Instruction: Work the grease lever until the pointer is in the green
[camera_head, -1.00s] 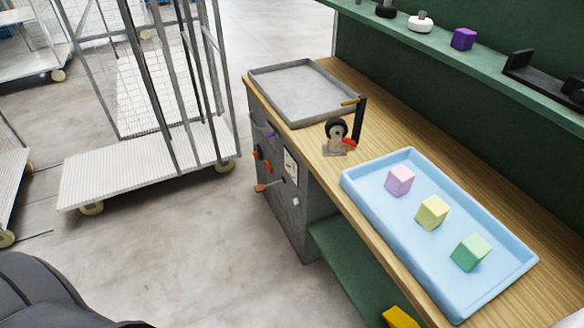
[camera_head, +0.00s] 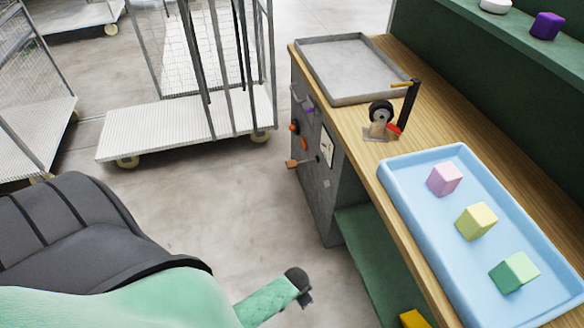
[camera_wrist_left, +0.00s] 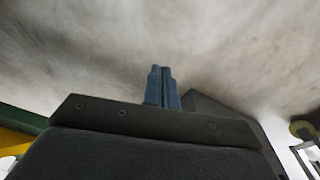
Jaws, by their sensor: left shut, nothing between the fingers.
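The grey side panel (camera_head: 318,180) at the bench's end carries several small handles and knobs. Which handle is the grease lever I cannot tell for certain. A white plate (camera_head: 327,145) beside them may be the gauge; its pointer and any green zone are too small to read. My left gripper (camera_wrist_left: 162,88) is shut and empty in the left wrist view, with floor behind it. It is apart from the panel's handles as far as I see. My right gripper is not in view.
On the bench are a grey tray (camera_head: 306,66), a small black-handled device (camera_head: 381,113) and a blue tray (camera_head: 392,184) with three foam blocks. A mesh cart (camera_head: 125,145) stands left of the bench. Open floor (camera_head: 235,195) lies before the panel.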

